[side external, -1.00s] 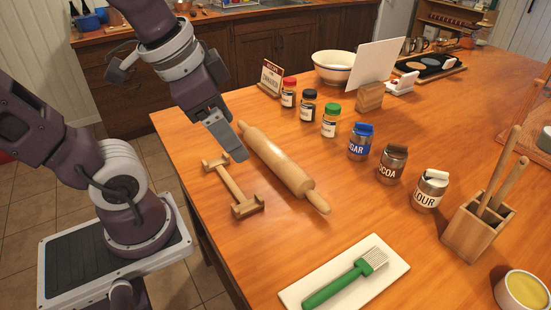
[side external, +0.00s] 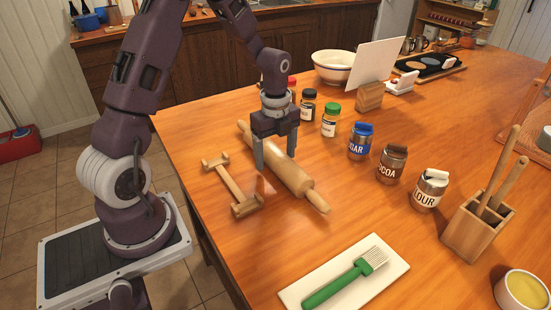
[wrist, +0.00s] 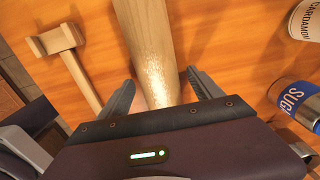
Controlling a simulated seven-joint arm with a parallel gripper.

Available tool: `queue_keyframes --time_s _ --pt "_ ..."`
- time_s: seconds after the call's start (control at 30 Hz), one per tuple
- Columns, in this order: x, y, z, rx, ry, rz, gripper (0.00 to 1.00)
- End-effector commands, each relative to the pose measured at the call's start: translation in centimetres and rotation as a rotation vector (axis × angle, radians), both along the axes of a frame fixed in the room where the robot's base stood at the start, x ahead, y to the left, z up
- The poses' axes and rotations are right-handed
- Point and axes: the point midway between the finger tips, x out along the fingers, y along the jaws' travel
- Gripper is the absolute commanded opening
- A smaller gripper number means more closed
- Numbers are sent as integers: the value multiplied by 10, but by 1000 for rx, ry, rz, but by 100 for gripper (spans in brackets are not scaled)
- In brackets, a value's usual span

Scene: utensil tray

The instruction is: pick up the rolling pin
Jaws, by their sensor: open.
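The wooden rolling pin (side external: 290,176) lies on the table, running from upper left to lower right in the side view. My gripper (side external: 275,161) is over its upper part, pointing down, with one finger on each side of the barrel. In the wrist view the pin (wrist: 150,45) runs between the two open fingers of my gripper (wrist: 162,86), with a gap on both sides. The gripper hides part of the pin's far end. I cannot tell exactly how low the fingertips are beside the pin.
A wooden cradle-like stand (side external: 233,187) lies just left of the pin. Spice jars, including a green-lidded one (side external: 330,121), and a blue-lidded sugar jar (side external: 361,142) stand to the right. A green brush (side external: 335,288) lies on a white board (side external: 385,278) in front.

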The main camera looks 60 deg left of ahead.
Motion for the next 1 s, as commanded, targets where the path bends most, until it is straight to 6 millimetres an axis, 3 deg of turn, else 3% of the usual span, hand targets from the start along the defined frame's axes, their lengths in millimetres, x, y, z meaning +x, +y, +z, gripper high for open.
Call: queue_keyframes --time_s 0.2,0.23,0.6,0.9,1.0 --pt "0 0 -2 0 -1 1 75" --pt "0 0 -2 0 -1 1 71" --pt "0 0 -2 0 -1 1 0" --pt "1 0 0 1 -3 1 0" --pt "2 0 12 2 -7 1 0"
